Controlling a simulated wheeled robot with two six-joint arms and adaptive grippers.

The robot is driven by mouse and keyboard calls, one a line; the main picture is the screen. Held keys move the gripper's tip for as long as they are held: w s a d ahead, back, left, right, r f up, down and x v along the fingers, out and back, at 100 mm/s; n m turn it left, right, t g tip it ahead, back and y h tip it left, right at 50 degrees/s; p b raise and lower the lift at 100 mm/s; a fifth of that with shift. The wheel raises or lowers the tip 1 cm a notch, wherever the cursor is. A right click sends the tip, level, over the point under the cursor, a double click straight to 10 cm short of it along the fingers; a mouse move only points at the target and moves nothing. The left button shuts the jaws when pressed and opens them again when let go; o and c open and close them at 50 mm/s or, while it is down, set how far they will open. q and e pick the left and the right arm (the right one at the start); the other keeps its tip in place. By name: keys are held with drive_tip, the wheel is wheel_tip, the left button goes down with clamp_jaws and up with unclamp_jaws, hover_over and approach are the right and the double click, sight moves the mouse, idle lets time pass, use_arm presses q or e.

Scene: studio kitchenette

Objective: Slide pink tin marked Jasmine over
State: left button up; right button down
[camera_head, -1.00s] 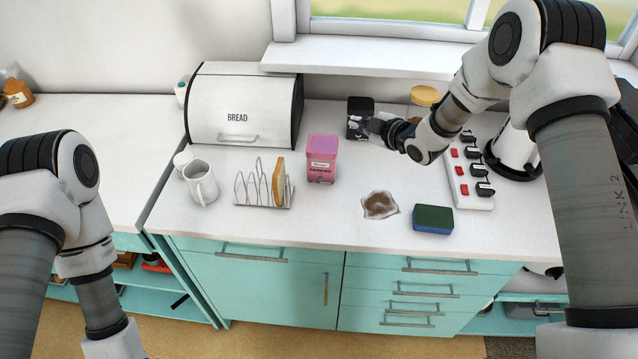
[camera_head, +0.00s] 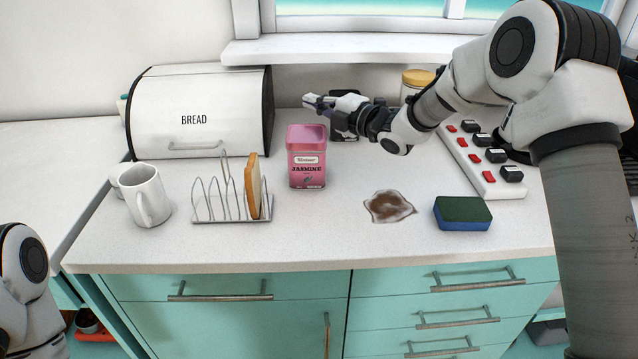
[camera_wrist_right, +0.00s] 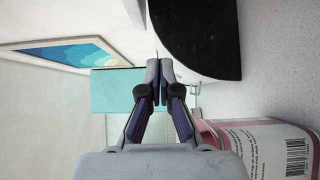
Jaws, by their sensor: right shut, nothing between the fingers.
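The pink tin (camera_head: 306,169) labelled Jasmine stands upright on the white counter, right of the toast rack. Its back and barcode side show at the lower right of the right wrist view (camera_wrist_right: 275,150). My right gripper (camera_head: 313,101) is shut and empty. It points left, just behind and above the tin, between it and the back wall. The wrist view shows its closed fingertips (camera_wrist_right: 159,72) beside the bread bin's dark end; I cannot tell whether it touches the tin. My left gripper is out of view.
A bread bin (camera_head: 195,112), a white mug (camera_head: 147,196) and a toast rack with bread (camera_head: 232,203) stand to the left. A brown spill (camera_head: 388,206), a sponge (camera_head: 462,214) and a switch strip (camera_head: 485,165) lie right. A dark box (camera_head: 344,135) stands behind my right wrist. Counter before the tin is clear.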

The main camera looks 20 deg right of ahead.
drive_tip(key=p, duration=0.1)
hover_over(305, 174)
drive_tip(key=v, duration=0.4)
drive_tip(key=f, duration=0.6)
drive_tip(key=s+f, duration=0.1)
drive_tip(key=f, duration=0.2)
drive_tip(key=shift+a+f, duration=0.15)
drive_tip(key=shift+f, duration=0.4)
drive_tip(key=shift+w+r+p, duration=0.1)
drive_tip(key=shift+w+p, duration=0.25)
drive_tip(key=shift+p, duration=0.05)
drive_tip(key=shift+w, duration=0.1)
